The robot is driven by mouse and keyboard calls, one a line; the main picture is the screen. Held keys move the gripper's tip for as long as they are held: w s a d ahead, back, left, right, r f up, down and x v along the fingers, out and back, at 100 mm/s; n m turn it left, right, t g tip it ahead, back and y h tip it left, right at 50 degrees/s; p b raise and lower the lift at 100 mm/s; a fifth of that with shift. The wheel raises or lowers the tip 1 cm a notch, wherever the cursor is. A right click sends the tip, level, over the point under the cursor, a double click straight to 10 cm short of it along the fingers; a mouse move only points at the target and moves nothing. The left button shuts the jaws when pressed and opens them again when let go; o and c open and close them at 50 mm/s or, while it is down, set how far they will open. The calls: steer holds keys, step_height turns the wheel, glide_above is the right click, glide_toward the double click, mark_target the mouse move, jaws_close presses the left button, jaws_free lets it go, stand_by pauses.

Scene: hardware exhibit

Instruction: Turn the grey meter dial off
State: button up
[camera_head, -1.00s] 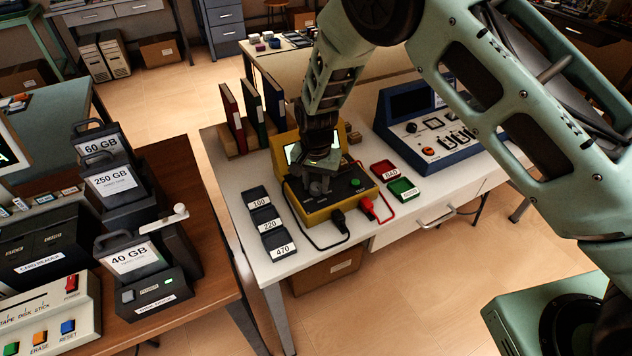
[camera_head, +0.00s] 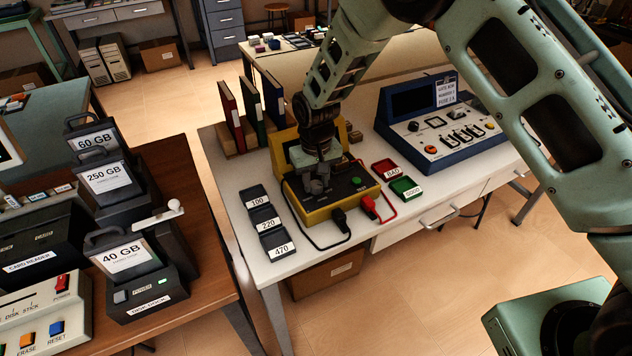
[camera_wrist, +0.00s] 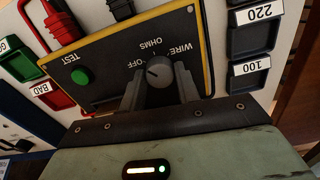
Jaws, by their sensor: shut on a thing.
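The yellow meter (camera_head: 312,214) with a black face stands on the white table. Its grey dial (camera_wrist: 159,71) sits among the labels OFF, OHMS and WIRE in the wrist view. A small pale mark on the dial faces the OFF side, though its exact angle is hard to read. My gripper (camera_wrist: 160,84) is shut on the dial, one finger on each side of it. In the head view my gripper (camera_head: 317,185) comes down onto the meter face and mostly hides the dial.
A green TEST button (camera_wrist: 82,76) and red and black plugs are on the meter. Red BAD (camera_head: 384,168) and green GOOD (camera_head: 405,188) trays lie to its right. Dark trays marked 100, 220 and 470 (camera_head: 277,245) lie left. A blue console (camera_head: 440,140) stands at right.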

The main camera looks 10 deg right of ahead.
mark_target(316, 183)
steer(key=shift+n, duration=0.6)
steer(key=o, duration=1)
steer(key=shift+r, duration=0.1)
step_height(316, 183, up, 17)
steer(key=b, duration=0.3)
steer(key=shift+r, duration=0.15)
steer(key=s+r+n+y, duration=0.1)
steer(key=s+r+n, duration=0.15)
steer(key=s, duration=1.75)
steer(key=shift+n, duration=0.65)
steer(key=s+d, duration=0.1)
steer(key=s, duration=0.3)
steer(key=s+d+f, duration=0.1)
steer(key=s+d, duration=0.1)
steer(key=s, duration=0.2)
steer(key=s+d, duration=0.1)
steer(key=s, duration=0.3)
steer(key=shift+s+d+f, duration=0.2)
steer(key=shift+s+d, duration=0.1)
